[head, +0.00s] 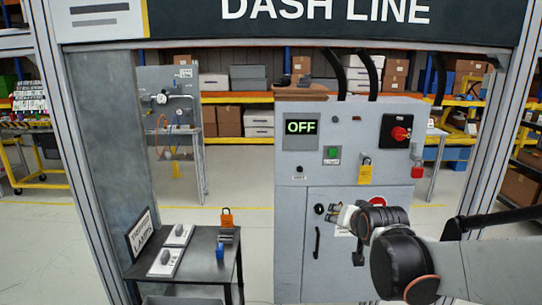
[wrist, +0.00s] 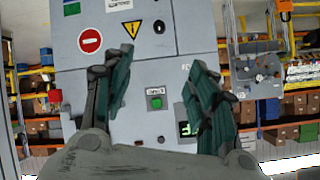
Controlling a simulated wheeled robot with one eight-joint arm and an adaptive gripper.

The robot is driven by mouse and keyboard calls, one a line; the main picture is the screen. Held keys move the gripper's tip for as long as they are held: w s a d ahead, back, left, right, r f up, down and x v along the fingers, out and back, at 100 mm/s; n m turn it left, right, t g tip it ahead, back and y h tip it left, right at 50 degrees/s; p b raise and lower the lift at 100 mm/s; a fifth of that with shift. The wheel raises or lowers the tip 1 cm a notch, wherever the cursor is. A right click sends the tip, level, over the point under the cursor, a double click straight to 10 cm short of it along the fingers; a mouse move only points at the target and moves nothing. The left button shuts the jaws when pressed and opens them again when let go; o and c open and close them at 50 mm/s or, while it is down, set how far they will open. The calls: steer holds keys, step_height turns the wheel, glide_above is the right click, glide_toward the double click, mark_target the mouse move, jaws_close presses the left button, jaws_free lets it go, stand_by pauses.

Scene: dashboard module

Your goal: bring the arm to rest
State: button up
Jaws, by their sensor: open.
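My gripper (head: 335,212) is in front of the lower door of the grey cabinet (head: 290,250), with my arm coming in from the right. In the wrist view my gripper (wrist: 160,95) has its two dark fingers spread apart, with nothing visible between them but the cabinet front. The green button (wrist: 155,101) shows between the fingers, farther off. The cabinet's display (head: 301,128) reads OFF. A red rotary switch (head: 400,133) sits on a black plate at the upper right. Part of the lower door is hidden behind my gripper and arm.
A dark side table (head: 205,262) at lower left bears panels, an orange padlock (head: 226,218) and a blue item (head: 220,251). A yellow tag (head: 365,172) hangs on the cabinet; a red padlock (head: 417,172) is at its right edge. Grey frame posts (head: 75,150) flank the scene. Floor between table and cabinet is clear.

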steer(key=s+f+n+g, duration=0.3)
steer(key=s+n+g, duration=0.1)
steer(key=s, duration=2.5)
steer(key=shift+g, duration=0.3)
